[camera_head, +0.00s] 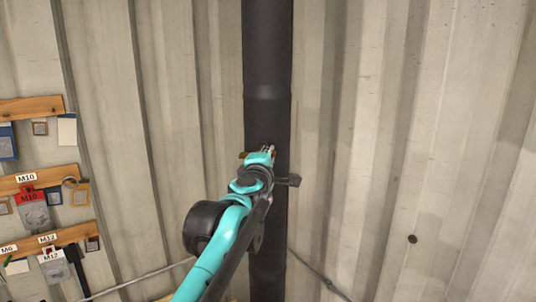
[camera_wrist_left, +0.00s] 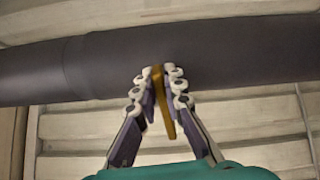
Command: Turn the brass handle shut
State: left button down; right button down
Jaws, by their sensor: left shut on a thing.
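The brass handle (camera_wrist_left: 160,95) is a narrow golden bar between the fingers of my left gripper (camera_wrist_left: 162,88) in the left wrist view. The fingers are shut on it from both sides. Behind it runs the dark grey pipe (camera_wrist_left: 230,55). In the head view, my left gripper (camera_head: 268,150) is in front of the same upright pipe (camera_head: 267,60). A small brownish bit (camera_head: 243,155) shows at its left; I cannot tell if it is part of the handle. My arm hides most of the fitting there. My right gripper is not in view.
Ribbed metal walls (camera_head: 400,120) stand behind and beside the pipe. Wooden rails (camera_head: 40,180) with labels, tags and small hanging parts are on the left wall. A thin conduit (camera_head: 315,272) runs along the wall low down. The space right of the pipe is clear.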

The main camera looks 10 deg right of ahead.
pick_arm(q)
jog(key=shift+f+m, duration=0.25)
jog(key=shift+m, duration=0.35)
jog(key=c, duration=1.6)
grip_release()
jog(key=shift+s, duration=0.1)
jog(key=shift+d, duration=0.1)
jog(key=v, duration=1.2)
jog(key=shift+f, duration=0.15)
